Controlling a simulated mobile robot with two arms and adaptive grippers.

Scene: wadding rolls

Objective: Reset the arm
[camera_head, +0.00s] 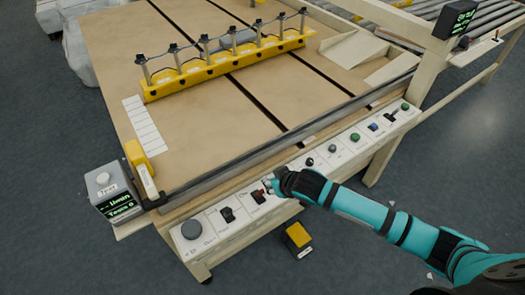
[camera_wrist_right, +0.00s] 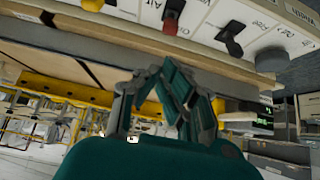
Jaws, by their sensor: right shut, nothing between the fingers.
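My right arm, teal and black, reaches in from the lower right in the head view. Its gripper (camera_head: 267,185) is at the front control panel (camera_head: 212,217), close to a red switch (camera_head: 257,196). The gripper's body and the view angle hide whether it touches the panel there. In the right wrist view the gripper's fingers (camera_wrist_right: 160,70) are together and hold nothing. The red switch (camera_wrist_right: 173,14) and a black switch (camera_wrist_right: 232,40) show above the fingers, apart from them. My left gripper is not in view.
The panel also carries a large dark knob (camera_head: 192,230) and several buttons. The wooden table (camera_head: 200,120) bears a yellow bar (camera_head: 225,65) with several posts. A display box (camera_head: 112,190) stands at the left corner. A yellow-topped box (camera_head: 298,237) is below the panel.

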